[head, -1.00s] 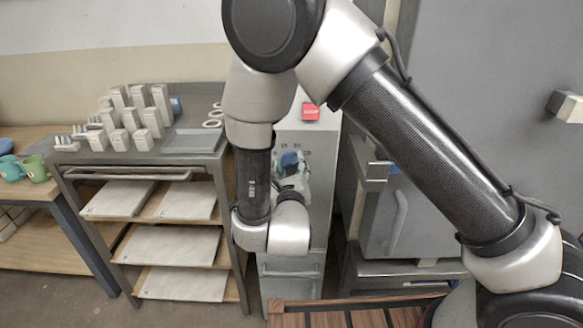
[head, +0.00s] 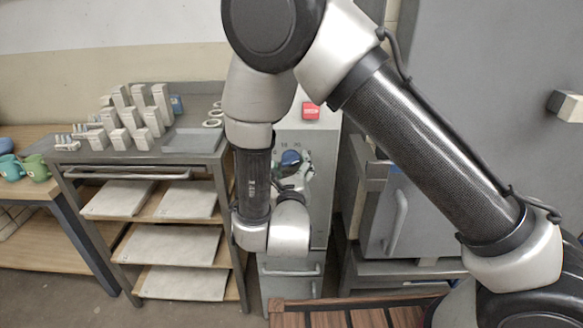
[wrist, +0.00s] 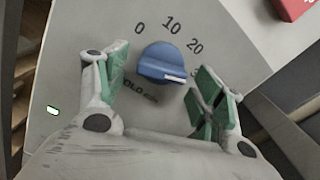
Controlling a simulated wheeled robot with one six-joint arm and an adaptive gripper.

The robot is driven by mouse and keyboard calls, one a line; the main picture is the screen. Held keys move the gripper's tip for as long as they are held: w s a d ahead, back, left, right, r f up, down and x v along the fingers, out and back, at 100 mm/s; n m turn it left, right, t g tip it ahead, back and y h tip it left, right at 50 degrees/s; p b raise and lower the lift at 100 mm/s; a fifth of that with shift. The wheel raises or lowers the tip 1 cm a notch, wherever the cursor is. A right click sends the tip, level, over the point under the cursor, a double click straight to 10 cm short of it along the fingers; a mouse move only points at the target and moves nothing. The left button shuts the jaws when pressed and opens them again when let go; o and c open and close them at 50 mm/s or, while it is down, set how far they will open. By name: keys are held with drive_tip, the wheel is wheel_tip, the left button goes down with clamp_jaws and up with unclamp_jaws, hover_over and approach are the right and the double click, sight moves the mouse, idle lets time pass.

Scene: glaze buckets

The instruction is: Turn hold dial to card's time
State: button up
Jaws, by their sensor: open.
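The blue hold dial (wrist: 164,60) is on the grey control panel in the wrist view. Its white mark sits at its lower right, on the side of the partly hidden "3…" label, past the 20. The labels 0, 10 and 20 arc above it. My gripper (wrist: 160,70) is open, its green-padded fingers on either side of the dial with visible gaps. In the head view the dial (head: 291,157) shows just above my gripper (head: 294,178). I cannot identify a card showing a time with certainty; a small blue item (head: 177,104) stands on the cart top.
A red block or sign (head: 311,111) sits on the panel cabinet's top. The cart (head: 200,160) at left holds white blocks, rings and a tray. A grey cabinet with a handle (head: 398,222) stands close on the right.

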drive_tip(key=s, duration=1.2)
drive_tip(key=shift+a, duration=0.2)
